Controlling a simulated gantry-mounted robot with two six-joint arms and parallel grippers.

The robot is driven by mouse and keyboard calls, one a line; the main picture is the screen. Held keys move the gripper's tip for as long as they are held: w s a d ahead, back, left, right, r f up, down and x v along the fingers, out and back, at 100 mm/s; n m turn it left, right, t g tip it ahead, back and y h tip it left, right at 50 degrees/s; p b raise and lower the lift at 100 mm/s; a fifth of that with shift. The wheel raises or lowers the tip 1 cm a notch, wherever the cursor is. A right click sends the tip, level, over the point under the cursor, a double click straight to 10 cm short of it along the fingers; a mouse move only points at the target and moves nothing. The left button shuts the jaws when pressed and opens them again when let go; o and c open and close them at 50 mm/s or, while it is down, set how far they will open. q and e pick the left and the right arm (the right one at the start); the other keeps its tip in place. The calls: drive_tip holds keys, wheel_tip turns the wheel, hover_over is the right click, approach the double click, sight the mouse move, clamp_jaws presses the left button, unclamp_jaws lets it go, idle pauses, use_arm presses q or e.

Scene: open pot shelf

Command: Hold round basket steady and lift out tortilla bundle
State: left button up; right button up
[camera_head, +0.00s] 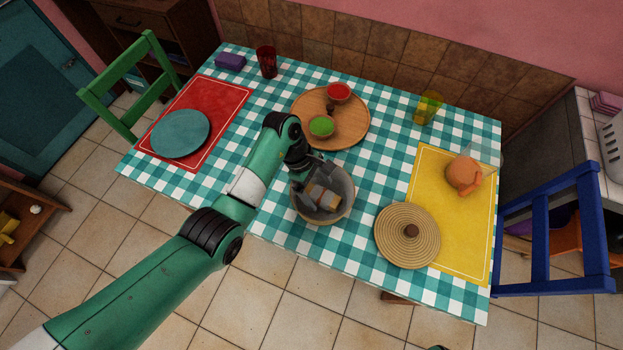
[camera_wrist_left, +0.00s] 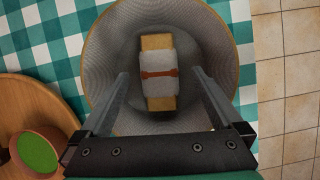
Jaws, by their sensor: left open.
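The round basket (camera_head: 346,207) stands on the checkered table near its front edge, its lid off; it also shows in the left wrist view (camera_wrist_left: 105,50). The tortilla bundle (camera_head: 328,199) lies inside; in the left wrist view it is a tan stack (camera_wrist_left: 156,104) with a pale wrap and a red-brown band. My left gripper (camera_head: 322,190) is over the basket and open, pointing down into it. In the left wrist view its fingers (camera_wrist_left: 160,73) are spread on either side of the bundle, with gaps showing; the depth is hard to judge.
A round woven lid (camera_head: 394,238) lies right of the basket, partly on the yellow placemat (camera_head: 455,225). Behind the basket is a wooden board (camera_head: 351,128) with red and green bowls. A yellow glass (camera_head: 428,107) and an orange pot (camera_head: 463,173) stand to the right.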

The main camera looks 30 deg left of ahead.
use_arm(q)
drive_tip(key=shift+b+x, duration=0.4)
drive_tip(key=shift+x, duration=1.05)
use_arm(e)
drive_tip(key=shift+f, duration=0.65)
use_arm(q)
clamp_jaws()
use_arm(e)
drive_tip(key=shift+c, duration=0.2)
use_arm(q)
drive_tip(key=shift+w, duration=0.1)
use_arm(e)
drive_tip(key=w+a+f+g+y, duration=0.2)
drive_tip(key=w+a+f+g, duration=0.35)
drive_tip(key=f, duration=0.55)
drive_tip(key=n+g+y, duration=0.2)
drive_tip(key=n+g, duration=0.2)
drive_tip(key=g, duration=0.6)
approach(353, 197)
drive_tip(key=x, duration=1.1)
drive_tip(key=shift+w, duration=0.1)
